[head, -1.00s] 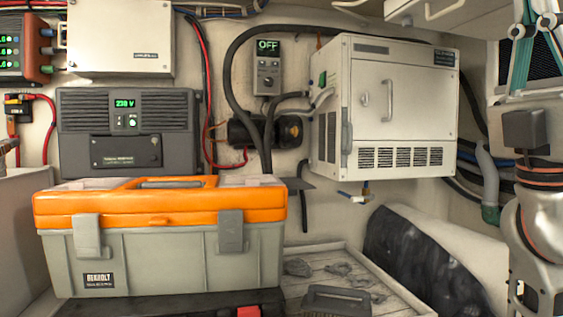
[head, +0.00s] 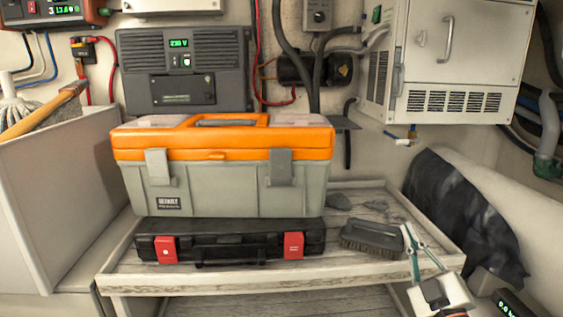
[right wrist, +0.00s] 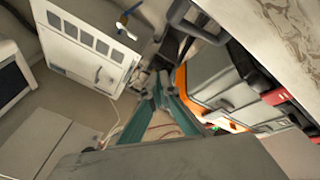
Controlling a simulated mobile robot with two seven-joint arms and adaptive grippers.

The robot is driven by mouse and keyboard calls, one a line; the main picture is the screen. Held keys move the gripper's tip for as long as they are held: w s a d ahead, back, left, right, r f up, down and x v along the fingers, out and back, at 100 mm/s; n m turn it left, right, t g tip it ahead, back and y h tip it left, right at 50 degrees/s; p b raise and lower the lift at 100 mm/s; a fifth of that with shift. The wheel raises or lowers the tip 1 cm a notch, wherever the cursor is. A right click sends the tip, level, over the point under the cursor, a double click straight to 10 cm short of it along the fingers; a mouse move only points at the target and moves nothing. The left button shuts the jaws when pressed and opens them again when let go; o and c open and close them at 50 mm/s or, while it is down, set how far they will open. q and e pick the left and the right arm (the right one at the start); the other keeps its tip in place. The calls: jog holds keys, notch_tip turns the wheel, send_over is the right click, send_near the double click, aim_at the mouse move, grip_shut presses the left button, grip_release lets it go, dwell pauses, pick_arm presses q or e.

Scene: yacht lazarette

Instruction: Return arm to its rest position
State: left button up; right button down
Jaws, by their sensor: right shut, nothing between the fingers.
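My right gripper (head: 412,238) shows at the lower right of the head view, its thin teal fingers pointing up and away from me. It appears in front of the tray's right end, just right of the black brush (head: 372,238). I cannot tell how far apart they are. In the right wrist view the teal fingers (right wrist: 157,92) converge at their tips, shut and empty. My left gripper is not in view.
A white cabinet (head: 450,55) hangs at upper right. A dark-covered roll (head: 455,205) lies below it. A wooden-handled mop (head: 40,112) is left.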

jog(key=s+f+g, duration=0.1)
jog(key=f, duration=0.3)
jog(key=s+a+f+m+g, duration=0.1)
jog(key=f, duration=0.3)
jog(key=s+f+g, duration=0.1)
jog(key=f, duration=0.3)
jog(key=shift+a+m+p, duration=0.25)
jog(key=shift+m+p, duration=0.05)
jog(key=shift+p, duration=0.1)
jog(key=s+a+f+m+g, duration=0.1)
jog(key=s+a+f+g, duration=0.1)
jog(key=s+f, duration=0.6)
jog(key=s+a+f+m+g+p, duration=0.1)
jog(key=s+f+g, duration=0.3)
jog(key=s+f, duration=0.4)
jog(key=s+a+f+m+g+p, duration=0.1)
jog(key=s+a+f+g, duration=0.1)
jog(key=s+f, duration=0.7)
notch_tip(320, 180, down, 4)
jog(key=shift+a+r+m+g+y, duration=0.3)
jog(key=shift+a+m+g, duration=0.1)
jog(key=shift+a, duration=0.45)
